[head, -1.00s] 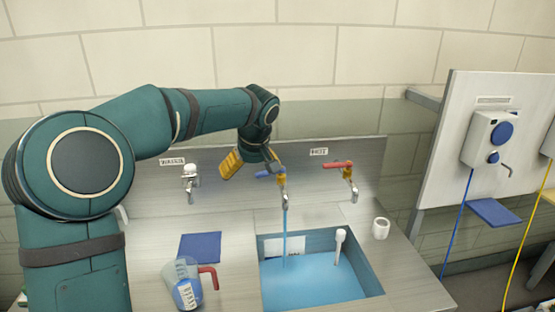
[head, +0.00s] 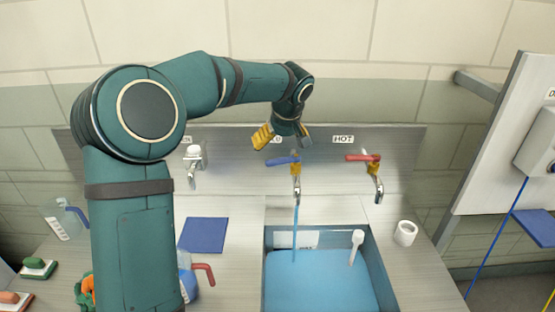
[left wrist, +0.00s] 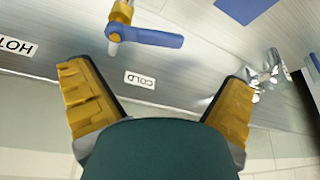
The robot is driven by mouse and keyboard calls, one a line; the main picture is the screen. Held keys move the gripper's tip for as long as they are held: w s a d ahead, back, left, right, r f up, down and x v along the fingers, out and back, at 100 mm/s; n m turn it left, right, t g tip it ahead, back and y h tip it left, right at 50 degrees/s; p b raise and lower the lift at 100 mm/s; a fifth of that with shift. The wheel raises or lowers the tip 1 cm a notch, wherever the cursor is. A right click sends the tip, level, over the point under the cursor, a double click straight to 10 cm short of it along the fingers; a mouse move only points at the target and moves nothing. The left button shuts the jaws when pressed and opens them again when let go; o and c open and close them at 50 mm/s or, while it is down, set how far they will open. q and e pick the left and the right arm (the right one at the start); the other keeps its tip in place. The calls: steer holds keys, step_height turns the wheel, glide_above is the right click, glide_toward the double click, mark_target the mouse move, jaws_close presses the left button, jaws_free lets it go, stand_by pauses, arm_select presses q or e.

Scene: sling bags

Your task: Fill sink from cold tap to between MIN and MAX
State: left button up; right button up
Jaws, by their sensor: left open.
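The cold tap (head: 296,178) has a blue lever (head: 282,161), and a thin blue stream (head: 295,225) runs from its spout into the sink (head: 328,240). Blue water (head: 325,283) covers the sink floor. A white plate (head: 290,239) is on the back wall near the water; its marks are too small to read. My left gripper (head: 284,136) is open and empty, above and behind the blue lever, apart from it. In the left wrist view the lever (left wrist: 150,38) and COLD label (left wrist: 140,80) lie beyond the open fingers (left wrist: 158,78). My right gripper is not in view.
The hot tap (head: 376,180) with a red lever stands to the right. Another tap (head: 194,163) is to the left. A white standpipe (head: 356,246) rises in the sink. A white cup (head: 405,233), a blue mat (head: 204,235) and a red-handled jug (head: 203,272) are on the counter.

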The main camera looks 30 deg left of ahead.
mark_target(277, 160)
arm_select(q)
steer(key=x, duration=0.8)
steer(key=shift+f, duration=0.1)
steer(key=c, duration=1.3)
